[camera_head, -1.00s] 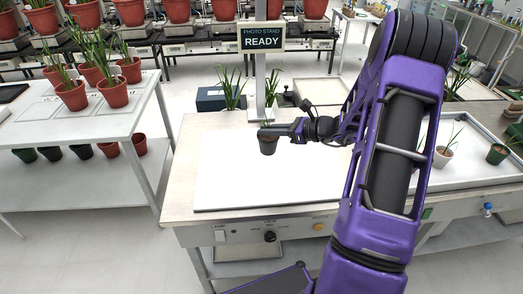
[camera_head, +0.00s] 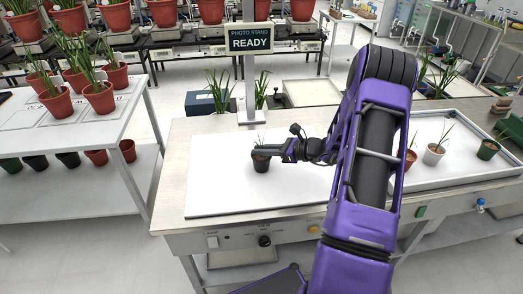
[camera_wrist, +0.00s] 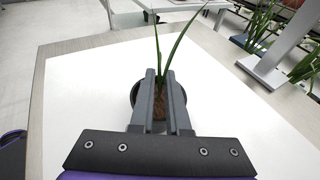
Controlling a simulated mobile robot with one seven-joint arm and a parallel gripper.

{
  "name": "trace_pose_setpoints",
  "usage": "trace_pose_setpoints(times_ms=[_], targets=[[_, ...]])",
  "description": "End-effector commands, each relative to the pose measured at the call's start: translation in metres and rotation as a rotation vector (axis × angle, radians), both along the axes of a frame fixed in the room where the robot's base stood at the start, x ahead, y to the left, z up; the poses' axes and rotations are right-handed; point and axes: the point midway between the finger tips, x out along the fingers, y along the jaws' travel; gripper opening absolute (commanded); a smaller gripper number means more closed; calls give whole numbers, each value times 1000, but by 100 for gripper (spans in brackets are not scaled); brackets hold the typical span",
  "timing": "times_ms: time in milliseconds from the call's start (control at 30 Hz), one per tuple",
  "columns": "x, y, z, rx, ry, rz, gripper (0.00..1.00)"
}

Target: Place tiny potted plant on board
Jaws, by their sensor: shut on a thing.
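The tiny potted plant (camera_head: 261,164) is a small dark pot with thin green leaves. My gripper (camera_head: 264,151) is shut on it at the pot's upper part, over the white board (camera_head: 215,195). The pot is upright, and its base looks at or very close to the board's surface; I cannot tell if it touches. In the wrist view the leaves (camera_wrist: 168,48) rise between the two grey fingers (camera_wrist: 160,90), with the dark pot rim partly hidden behind them. The board (camera_wrist: 80,90) spreads around the pot.
A "PHOTO STAND READY" sign (camera_head: 250,38) stands on a post behind the board. A side table (camera_head: 60,135) at the left holds red pots. Most of the board is clear.

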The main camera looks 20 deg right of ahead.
Motion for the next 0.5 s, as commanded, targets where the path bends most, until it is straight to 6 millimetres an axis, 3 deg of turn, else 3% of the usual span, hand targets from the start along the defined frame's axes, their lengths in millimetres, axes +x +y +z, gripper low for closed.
trace_pose_setpoints(times_ms=[267, 300, 433, 500], targets=[[0, 0, -4, 0, -1, 0, 0], [0, 0, -2, -1, -1, 0, 21], [0, 0, -2, -1, -1, 0, 44], [0, 0, -2, -1, -1, 0, 44]])
